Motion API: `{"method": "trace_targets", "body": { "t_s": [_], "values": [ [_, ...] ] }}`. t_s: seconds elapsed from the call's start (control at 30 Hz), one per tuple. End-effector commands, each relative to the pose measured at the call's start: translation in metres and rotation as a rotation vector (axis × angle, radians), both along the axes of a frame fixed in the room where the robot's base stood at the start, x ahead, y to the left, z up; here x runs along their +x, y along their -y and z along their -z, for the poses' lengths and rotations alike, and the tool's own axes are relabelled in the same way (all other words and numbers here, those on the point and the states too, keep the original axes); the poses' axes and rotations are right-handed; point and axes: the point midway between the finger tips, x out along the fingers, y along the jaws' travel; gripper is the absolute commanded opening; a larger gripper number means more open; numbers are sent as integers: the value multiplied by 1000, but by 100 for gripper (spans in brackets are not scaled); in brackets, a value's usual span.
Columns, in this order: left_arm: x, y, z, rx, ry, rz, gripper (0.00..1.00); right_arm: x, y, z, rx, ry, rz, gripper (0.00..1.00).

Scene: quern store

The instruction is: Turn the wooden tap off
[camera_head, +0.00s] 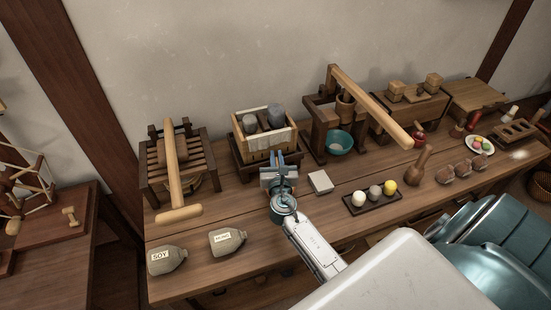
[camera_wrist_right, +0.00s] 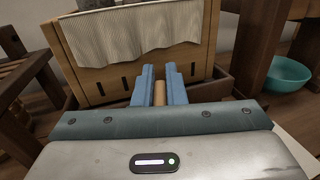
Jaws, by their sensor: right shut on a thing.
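The wooden tap (camera_wrist_right: 159,93) is a small light-brown peg at the low front of a wooden box in the right wrist view. The box (camera_wrist_right: 97,82) has slots in its front and a pale cloth hanging over its rim. It also stands in the head view (camera_head: 264,143), in a dark tray. My right gripper (camera_head: 281,164) is at the box's front, its blue fingers (camera_wrist_right: 160,88) shut on the tap, one on each side. In the head view the gripper hides the tap. My left gripper is not in view.
A lever frame with a teal bowl (camera_head: 340,142) stands to the right. A small pale block (camera_head: 320,182) lies beside my right gripper.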

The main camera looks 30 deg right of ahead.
Motion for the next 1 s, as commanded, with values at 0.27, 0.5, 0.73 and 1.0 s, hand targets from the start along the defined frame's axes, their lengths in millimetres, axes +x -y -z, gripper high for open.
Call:
{"method": "trace_targets", "body": {
  "t_s": [0.27, 0.5, 0.73, 1.0],
  "values": [
    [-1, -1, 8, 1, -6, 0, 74, -2, 2, 2, 5, 1, 264, 0],
    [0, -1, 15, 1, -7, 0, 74, -5, 5, 2, 3, -1, 492, 0],
    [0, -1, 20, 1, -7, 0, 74, -8, 7, 2, 3, -1, 709, 0],
    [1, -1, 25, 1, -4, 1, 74, -12, 9, 1, 1, -2, 942, 0]
  ]
}}
